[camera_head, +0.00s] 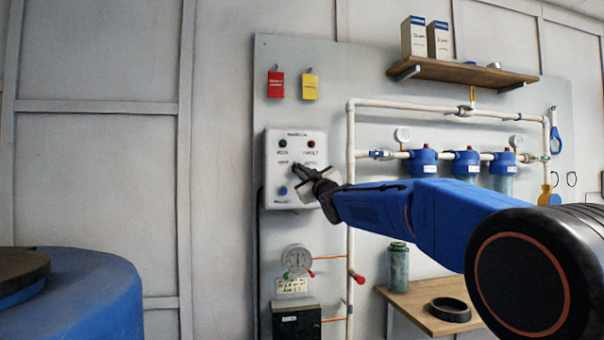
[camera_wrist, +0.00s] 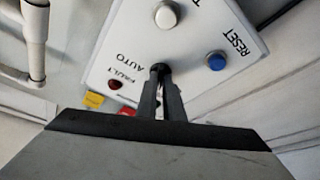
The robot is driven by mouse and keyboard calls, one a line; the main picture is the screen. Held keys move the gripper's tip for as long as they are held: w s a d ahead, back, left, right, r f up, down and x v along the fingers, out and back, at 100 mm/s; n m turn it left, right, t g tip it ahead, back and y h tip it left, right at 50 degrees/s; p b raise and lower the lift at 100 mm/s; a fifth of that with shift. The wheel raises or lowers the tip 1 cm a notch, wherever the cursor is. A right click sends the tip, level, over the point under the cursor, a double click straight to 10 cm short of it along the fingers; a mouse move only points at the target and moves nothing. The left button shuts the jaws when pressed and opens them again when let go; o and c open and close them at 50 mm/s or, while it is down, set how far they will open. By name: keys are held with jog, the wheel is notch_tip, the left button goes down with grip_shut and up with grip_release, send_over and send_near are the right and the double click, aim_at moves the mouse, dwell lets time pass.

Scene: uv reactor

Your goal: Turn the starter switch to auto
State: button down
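The starter panel (camera_head: 275,143) is a pale box on the wall board, with lamps, a blue button and printed labels. In the wrist view the panel (camera_wrist: 199,85) looks tilted, with AUTO, FAULT and RESET readable. The starter switch (camera_wrist: 157,67) is a small black knob near the word AUTO. My gripper (camera_wrist: 162,82) has its two dark fingers close together, with their tips at the knob. They look closed on it and hide part of it. In the head view my gripper (camera_head: 297,171) reaches the middle of the panel; the knob's angle is hidden there.
A blue reset button (camera_wrist: 216,60) and a white button (camera_wrist: 165,16) are close to the fingers. White pipework (camera_head: 351,225) runs just right of the panel. A gauge (camera_head: 297,259) hangs below. A blue barrel (camera_head: 85,300) stands at lower left.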

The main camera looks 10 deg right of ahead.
dwell(0.4)
jog(key=m+h, duration=0.3)
jog(key=m, duration=0.2)
jog(key=m+h, duration=0.3)
jog(key=m, duration=0.3)
jog(key=a+m+h, duration=0.1)
jog(key=m+h, duration=0.1)
jog(key=m, duration=0.4)
jog(key=shift+a+h, duration=0.1)
jog(key=shift+h, duration=0.3)
jog(key=shift+r+m, duration=0.1)
jog(key=shift+m, duration=0.2)
jog(key=c, duration=1.9)
grip_release()
jog(key=shift+o, duration=0.2)
jog(key=shift+s, duration=0.1)
